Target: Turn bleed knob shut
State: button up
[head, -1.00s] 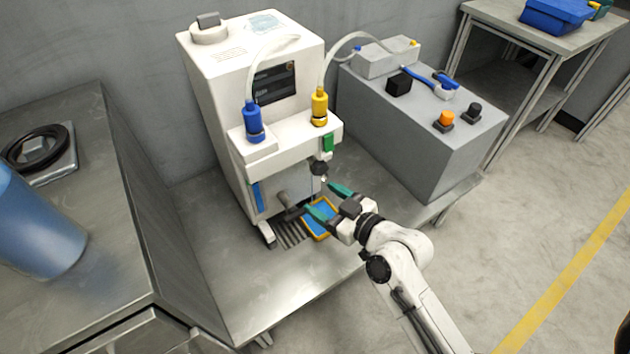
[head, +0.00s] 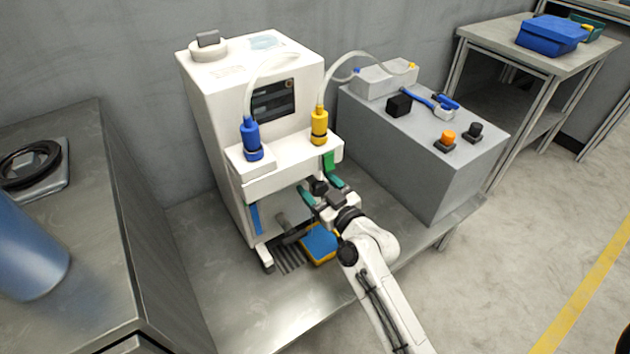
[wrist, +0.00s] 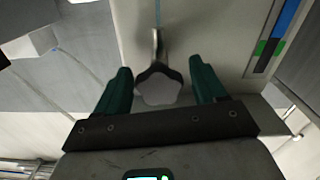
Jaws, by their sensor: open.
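The bleed knob is a small lobed, star-shaped knob (wrist: 158,88) on a metal stem. In the head view the dark knob (head: 319,186) sits under the front ledge of the white machine (head: 222,110). My gripper (head: 320,189) is open in front of the machine, with its teal fingers on either side of the knob. In the wrist view the knob lies between the two fingers of my gripper (wrist: 160,72), with a visible gap on each side. The fingers do not appear to touch it.
A blue bottle (head: 252,140) and a yellow bottle (head: 319,125) stand on the ledge above, with hoses. A blue-and-yellow tray (head: 320,243) lies below. A grey cabinet (head: 430,165) stands to the right.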

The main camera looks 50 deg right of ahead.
jog(key=shift+w+d, duration=0.2)
jog(key=shift+w, duration=0.5)
jog(key=shift+c, duration=0.3)
jog(key=c, duration=1)
jog(key=shift+o, duration=0.2)
